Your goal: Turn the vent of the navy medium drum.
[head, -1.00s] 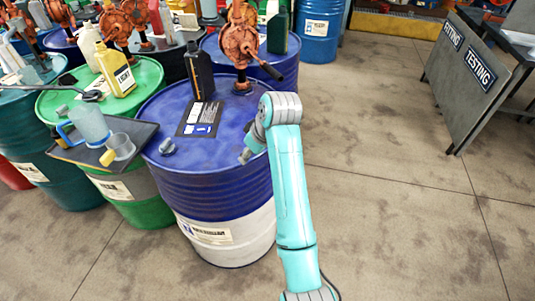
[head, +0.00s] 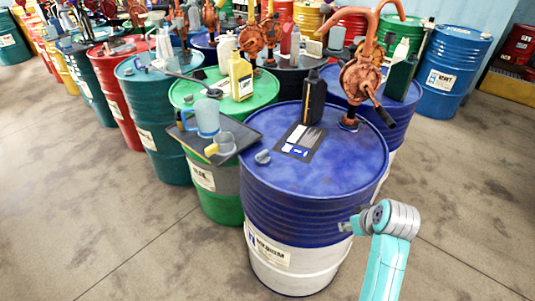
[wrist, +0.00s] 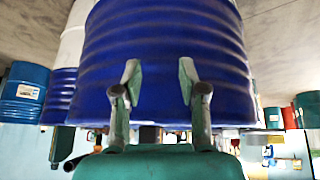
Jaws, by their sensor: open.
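The navy medium drum (head: 316,190) stands upright, blue above and white below, with a label on its lower front. Its vent is a small grey cap (head: 262,157) near the left front edge of the lid. My gripper (wrist: 160,82) is open and empty in the wrist view, its two fingers apart in front of the ribbed blue drum wall (wrist: 160,45). I cannot tell whether they touch it. In the head view my arm's end is at the drum's lower right side, below the lid, away from the vent. The vent is not seen in the wrist view.
On the lid are a black bottle (head: 314,98) and a dark sheet with white cards (head: 298,142). A dark tray (head: 240,134) with a jug (head: 207,117) and a cup juts out left of the drum. More drums crowd behind. The floor (head: 110,215) in front is clear.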

